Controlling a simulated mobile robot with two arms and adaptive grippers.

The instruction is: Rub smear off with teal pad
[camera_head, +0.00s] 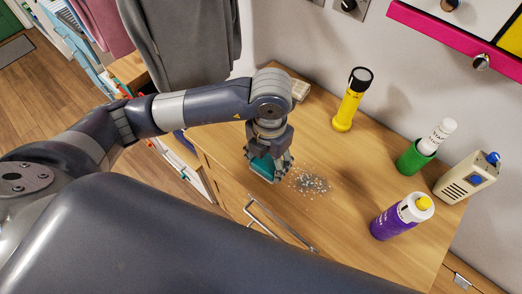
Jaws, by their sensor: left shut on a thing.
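A speckled grey-white smear (311,182) lies on the wooden cabinet top (300,224). My left gripper (267,166) points down just left of the smear and is shut on the teal pad (262,168). The pad is low over the top, near its front edge; I cannot tell whether it touches the wood. The gripper's fingers hide part of the pad. My right gripper is not in view.
A yellow flashlight (350,100) stands behind the smear. A green holder (413,157) with a white bottle (437,136), a beige device (466,179) and a purple bottle (398,218) stand to the right. Grey cloth (185,40) hangs behind my left arm.

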